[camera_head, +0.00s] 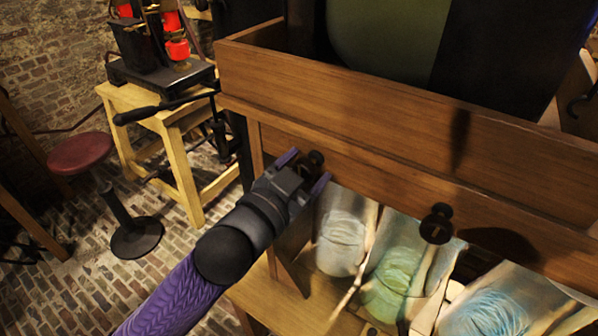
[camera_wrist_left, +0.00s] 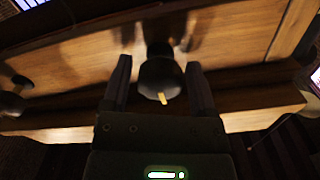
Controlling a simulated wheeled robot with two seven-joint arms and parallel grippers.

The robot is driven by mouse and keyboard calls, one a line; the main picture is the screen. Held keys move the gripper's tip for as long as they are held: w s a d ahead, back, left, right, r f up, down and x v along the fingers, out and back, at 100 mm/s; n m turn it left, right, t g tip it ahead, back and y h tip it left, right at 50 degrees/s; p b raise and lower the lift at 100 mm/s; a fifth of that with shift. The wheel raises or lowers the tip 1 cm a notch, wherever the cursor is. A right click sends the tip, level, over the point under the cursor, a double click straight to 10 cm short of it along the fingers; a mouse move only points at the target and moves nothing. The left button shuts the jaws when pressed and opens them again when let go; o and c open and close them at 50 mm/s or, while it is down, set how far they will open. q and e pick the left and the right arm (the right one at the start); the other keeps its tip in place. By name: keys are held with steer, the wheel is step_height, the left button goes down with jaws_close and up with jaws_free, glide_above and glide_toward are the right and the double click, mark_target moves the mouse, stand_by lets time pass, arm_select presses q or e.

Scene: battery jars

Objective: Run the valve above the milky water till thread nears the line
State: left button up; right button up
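A dark round valve knob (camera_head: 313,160) sits on the front of the wooden trough (camera_head: 380,105), above the left jar (camera_head: 341,232), which holds pale, milky water and a coil of whitish thread. My left gripper (camera_head: 306,173) is at this knob. In the left wrist view the knob (camera_wrist_left: 160,76), with a small yellow mark, stands between the two open fingers, with a gap on each side. A second knob (camera_head: 437,223) is above the jar with green contents (camera_head: 393,283). A jar with blue thread (camera_head: 500,312) is at the right. I cannot make out a line on the milky jar. My right gripper is out of view.
A wooden stand (camera_head: 175,135) with a black and red device (camera_head: 160,50) is at the back left. A red-topped stool (camera_head: 80,153) stands on the brick floor. Another knob (camera_wrist_left: 12,100) shows at the left wrist view's left edge.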

arm_select(q)
jaws_close()
steer(key=n+p, duration=0.2)
steer(key=n, duration=0.1)
steer(key=n+p, duration=0.1)
steer(key=shift+r+n, duration=0.3)
steer(key=shift+n, duration=0.1)
steer(key=shift+f+n+p, duration=0.1)
steer(key=shift+n+p, duration=0.45)
steer(key=shift+n, duration=0.25)
steer(key=shift+f+n, duration=0.15)
steer(key=shift+n, duration=0.15)
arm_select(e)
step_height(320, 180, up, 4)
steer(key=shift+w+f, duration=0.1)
arm_select(q)
steer(key=shift+n+p, duration=0.75)
steer(key=shift+n, duration=0.75)
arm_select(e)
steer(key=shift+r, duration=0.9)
